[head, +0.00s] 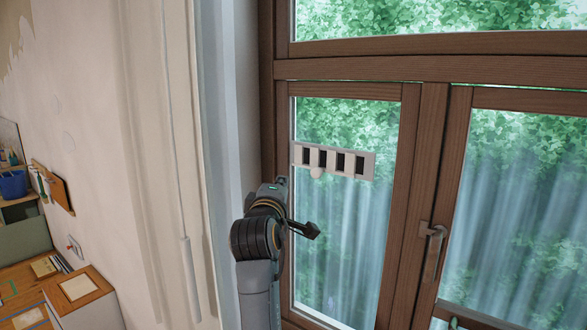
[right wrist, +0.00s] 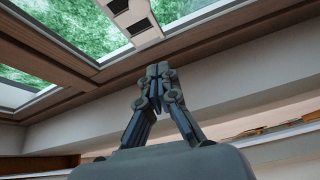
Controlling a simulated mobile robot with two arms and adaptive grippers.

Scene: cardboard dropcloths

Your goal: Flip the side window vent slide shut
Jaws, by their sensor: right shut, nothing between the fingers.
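The white vent slide plate (head: 331,161) is on the glass of the left window pane, with several dark slots showing open. A small rounded tab (head: 317,173) hangs at its lower edge, left of its middle. Part of the vent plate (right wrist: 133,18) also shows at the top of the right wrist view. My right gripper (head: 313,231) is below the vent, in front of the pane, with its fingers shut and empty. Its closed fingertips (right wrist: 158,70) point toward the window in the right wrist view, apart from the vent. My left gripper is not in view.
The brown window frame (head: 405,200) surrounds the pane, with a window handle (head: 435,231) on the middle post. A pale wall (head: 150,150) stands close on the left of my arm. A shelf with a blue container (head: 13,184) and a cabinet (head: 80,295) are at far left.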

